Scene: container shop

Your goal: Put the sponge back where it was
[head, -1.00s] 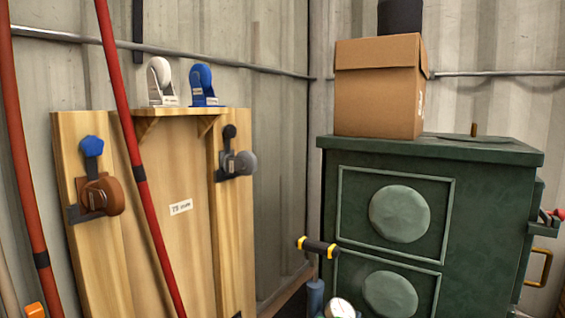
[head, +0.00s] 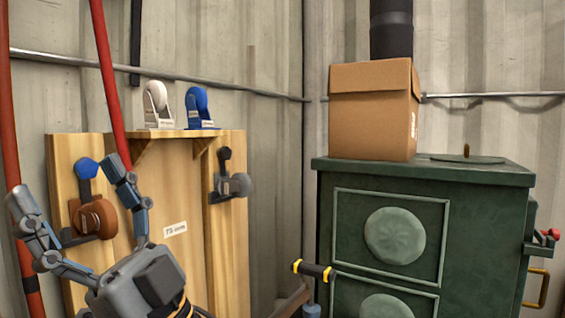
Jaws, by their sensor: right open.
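I cannot make out a sponge in the head view. My right gripper (head: 72,182) has come up at the lower left, in front of the wooden board. Its two jointed grey fingers are spread wide, with nothing between them. The left finger overlaps the red pole at the left edge. The right finger overlaps the board and the lower end of the other red pole. My left gripper is not in view.
The wooden board (head: 180,260) carries a brown round fitting (head: 95,217) and a grey one (head: 236,186). White (head: 157,105) and blue (head: 199,107) holders stand on its shelf. A cardboard box (head: 370,112) sits on the green stove (head: 460,215). A yellow-black handle (head: 313,271) stands in front.

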